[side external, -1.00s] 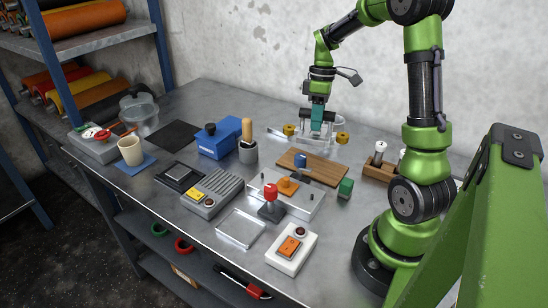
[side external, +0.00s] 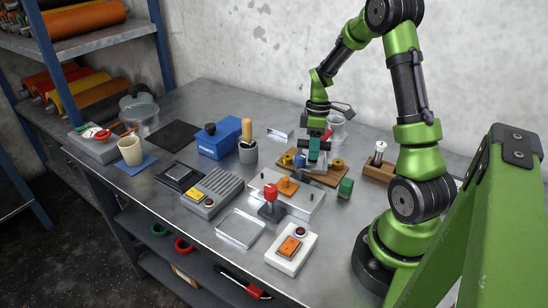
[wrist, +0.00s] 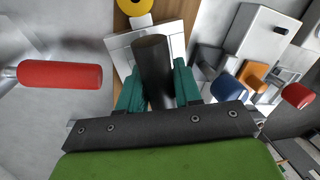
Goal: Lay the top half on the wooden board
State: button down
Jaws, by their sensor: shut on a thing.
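My gripper (side external: 315,150) is shut on the top half, a pale grey piece with yellow knobs (side external: 338,164) at its sides. In the wrist view the teal fingers (wrist: 159,88) close around its dark upright post (wrist: 153,62), with a pale plate (wrist: 122,45) and a yellow knob (wrist: 133,6) beyond. The wooden board (side external: 325,178) lies under the piece, and its edge shows in the wrist view (wrist: 186,10). The piece is low over the board; I cannot tell whether it touches. My gripper hides part of both.
A blue knob (side external: 299,160) stands close to the left of my gripper. A red handle (wrist: 60,74) sticks in from the left in the wrist view. A green block (side external: 346,187), a pale fixture with an orange knob (side external: 288,187) and a clear vessel (side external: 337,127) are nearby.

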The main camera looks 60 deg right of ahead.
jog(key=c, duration=0.8)
grip_release()
jog(key=shift+f, duration=0.1)
notch_tip(320, 180, up, 11)
jog(key=d, duration=0.2)
jog(key=s+a+r+m+t, duration=0.2)
jog(key=a+r+m, duration=0.1)
jog(key=a, duration=0.5)
jog(key=s+a+r+m+t, duration=0.2)
jog(key=a+r+t, duration=0.1)
jog(key=a, duration=0.6)
jog(key=s+a+r+m+t, duration=0.2)
jog(key=a+r+m+t, duration=0.1)
jog(key=a, duration=0.6)
jog(key=shift+s+a+r+m, duration=0.1)
jog(key=shift+r+m, duration=0.05)
jog(key=shift+m, duration=0.15)
